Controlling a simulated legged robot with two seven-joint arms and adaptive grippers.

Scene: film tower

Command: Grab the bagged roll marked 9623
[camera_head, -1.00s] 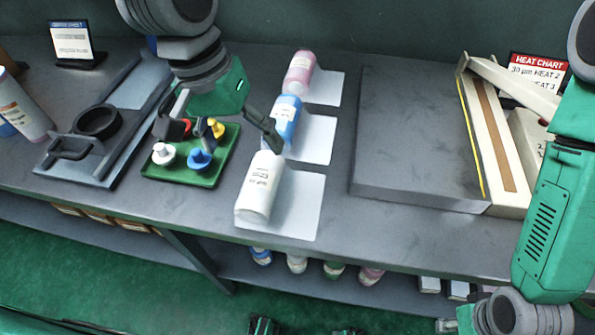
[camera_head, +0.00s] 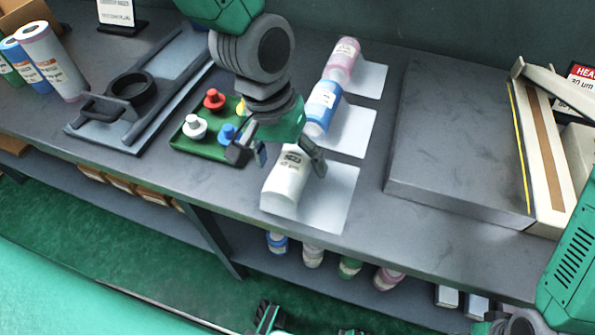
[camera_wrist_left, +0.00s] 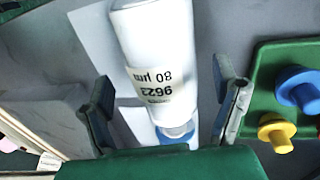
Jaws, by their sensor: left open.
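The bagged white roll marked 9623 (camera_head: 284,185) lies on a white sheet near the bench's front edge in the head view. In the left wrist view the roll (camera_wrist_left: 150,50) shows its label, "9623" and "80 µm". My left gripper (camera_head: 279,156) is open above the roll's far end. In the wrist view its fingers (camera_wrist_left: 166,95) stand on either side of the roll, with gaps visible and nothing held.
A blue roll (camera_head: 322,106) and a pink roll (camera_head: 343,58) lie behind on their own sheets. A green tray (camera_head: 181,143) with colored knobbed pieces is close on the left. A grey slab (camera_head: 450,140) lies to the right. Several rolls sit on the lower shelf.

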